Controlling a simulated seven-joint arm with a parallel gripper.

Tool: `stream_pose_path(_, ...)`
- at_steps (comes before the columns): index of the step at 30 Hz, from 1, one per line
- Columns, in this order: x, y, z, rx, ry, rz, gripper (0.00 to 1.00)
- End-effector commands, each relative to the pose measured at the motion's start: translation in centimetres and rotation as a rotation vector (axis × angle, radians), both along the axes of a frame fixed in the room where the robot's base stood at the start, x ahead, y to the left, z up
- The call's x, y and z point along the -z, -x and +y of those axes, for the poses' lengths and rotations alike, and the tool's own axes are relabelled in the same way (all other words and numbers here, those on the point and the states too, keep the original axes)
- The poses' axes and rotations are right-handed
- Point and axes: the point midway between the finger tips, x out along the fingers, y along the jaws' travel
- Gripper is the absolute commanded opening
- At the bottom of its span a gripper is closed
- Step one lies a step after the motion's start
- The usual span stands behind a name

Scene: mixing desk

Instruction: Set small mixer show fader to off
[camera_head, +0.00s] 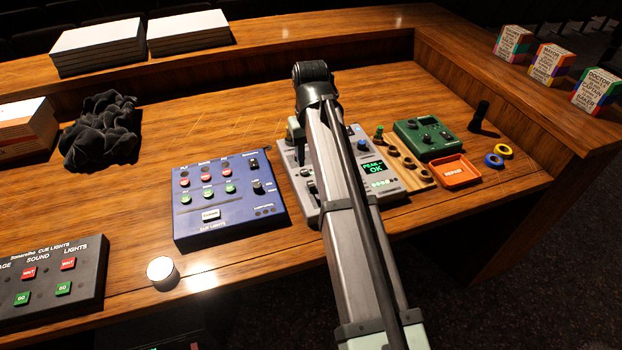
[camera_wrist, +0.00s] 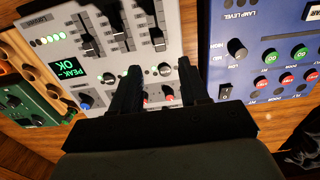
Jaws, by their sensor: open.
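The small mixer (camera_head: 385,190) is a light grey box on the desk, largely hidden behind my arm in the head view. In the wrist view the mixer (camera_wrist: 60,18) shows upside down with three dark fader caps: a left one (camera_wrist: 87,42), a middle one (camera_wrist: 118,31) and a right one (camera_wrist: 156,35). I cannot read which is the show fader. Its green display (camera_wrist: 68,68) reads PEAK OK. My gripper (camera_wrist: 158,66) is open and empty, its two dark fingers over the knob row beside the faders. I cannot tell its height or any contact.
A blue lamp panel (camera_head: 225,205) stands left of the mixer. Right of it are a wooden strip of knobs (camera_head: 408,165), a green box (camera_head: 427,138) and an orange tray (camera_head: 455,172). A cue-light box (camera_head: 45,275) and a white round knob (camera_head: 161,271) are at front left.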

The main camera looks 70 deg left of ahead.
Motion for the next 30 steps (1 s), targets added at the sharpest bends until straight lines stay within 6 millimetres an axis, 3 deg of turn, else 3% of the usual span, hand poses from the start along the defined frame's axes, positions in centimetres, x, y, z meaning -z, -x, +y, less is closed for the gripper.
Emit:
stream_pose_path(9, 5.6, 0.0, -0.1, 0.001, 0.002, 0.0, 0.45)
stream_pose_path(15, 7.9, 0.0, -0.1, 0.001, 0.001, 0.0, 0.45)
stream_pose_path(30, 9.0, 0.0, 0.0, 0.001, -0.001, 0.0, 0.45)
